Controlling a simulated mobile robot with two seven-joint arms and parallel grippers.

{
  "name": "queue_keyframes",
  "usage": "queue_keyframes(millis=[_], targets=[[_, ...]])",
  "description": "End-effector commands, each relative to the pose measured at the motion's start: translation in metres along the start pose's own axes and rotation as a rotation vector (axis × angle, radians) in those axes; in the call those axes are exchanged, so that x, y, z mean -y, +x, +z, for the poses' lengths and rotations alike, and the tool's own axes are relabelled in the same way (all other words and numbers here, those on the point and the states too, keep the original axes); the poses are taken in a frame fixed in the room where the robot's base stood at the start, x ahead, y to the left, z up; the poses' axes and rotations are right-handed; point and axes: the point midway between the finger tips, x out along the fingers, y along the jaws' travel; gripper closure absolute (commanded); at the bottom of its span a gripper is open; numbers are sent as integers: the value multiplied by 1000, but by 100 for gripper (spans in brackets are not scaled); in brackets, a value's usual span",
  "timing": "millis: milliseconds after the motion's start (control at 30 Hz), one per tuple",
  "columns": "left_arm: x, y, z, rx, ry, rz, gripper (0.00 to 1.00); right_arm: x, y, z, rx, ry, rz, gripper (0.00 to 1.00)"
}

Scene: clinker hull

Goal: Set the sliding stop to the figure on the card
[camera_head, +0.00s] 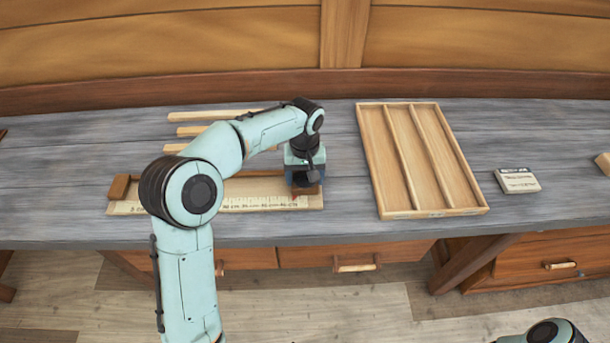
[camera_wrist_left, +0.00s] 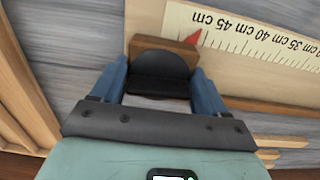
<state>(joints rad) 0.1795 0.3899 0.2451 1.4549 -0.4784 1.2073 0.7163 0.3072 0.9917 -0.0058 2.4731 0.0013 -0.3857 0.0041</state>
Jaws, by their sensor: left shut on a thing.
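The sliding stop (camera_head: 306,190) is a brown block at the right end of a pale measuring board (camera_head: 150,207). It also shows in the left wrist view (camera_wrist_left: 170,44), with a red pointer (camera_wrist_left: 193,38) beside the 45 cm label; the exact tick is unclear. My left gripper (camera_head: 305,179) reaches down and is shut on the stop; its blue fingers (camera_wrist_left: 162,82) stand either side in the wrist view. A brown end block (camera_head: 119,187) sits at the board's left end. A small card (camera_head: 517,180) lies at the right; its figure is too small to read. My right gripper is out of view.
A wooden tray with three compartments (camera_head: 374,160) lies right of the board. Several wooden strips (camera_head: 215,115) lie behind the board, partly hidden by my left arm. Bare bench shows between tray and card, and the bench's front edge runs just below the board.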

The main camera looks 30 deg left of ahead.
Motion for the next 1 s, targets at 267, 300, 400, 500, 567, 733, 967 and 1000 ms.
queue_keyframes(millis=[267,300,400,500,567,733,967,1000], targets=[[40,1,0,-2,-7,-1,81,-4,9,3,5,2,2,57],[50,1,0,-2,-7,-1,81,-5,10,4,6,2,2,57],[75,1,0,-2,-7,-2,81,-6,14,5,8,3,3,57],[100,0,0,-2,-7,-1,81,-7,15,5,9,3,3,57],[113,0,0,-1,-7,-1,81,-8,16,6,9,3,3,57],[142,0,0,0,-5,0,81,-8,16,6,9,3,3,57],[159,0,0,0,-2,0,81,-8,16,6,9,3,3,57],[160,0,0,1,-2,0,81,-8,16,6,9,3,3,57]])
